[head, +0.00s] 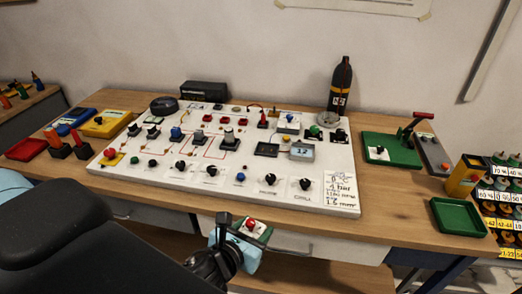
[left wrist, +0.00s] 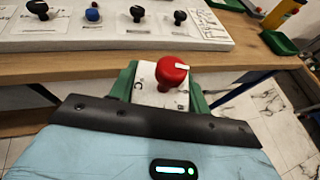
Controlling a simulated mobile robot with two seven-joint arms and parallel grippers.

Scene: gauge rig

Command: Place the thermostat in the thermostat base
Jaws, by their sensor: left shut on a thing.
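My left gripper (head: 243,236) is shut on a block with a red knob, which I take to be the thermostat (head: 251,226). It is held in front of the table's front edge, below the white panel. In the left wrist view the thermostat (left wrist: 173,78) shows a red knob with a white mark, a white face with letters, and green sides. Its lower part is hidden behind the gripper's dark edge. I cannot tell which thing is the thermostat base. My right gripper is not in view.
The white panel (head: 150,178) on the wooden table (head: 390,215) carries many knobs and switches. A dark bottle (head: 341,85) stands at its back right. A green lever block (head: 390,151) and an empty green tray (head: 458,217) are at the right. Yellow and blue boxes are at the left.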

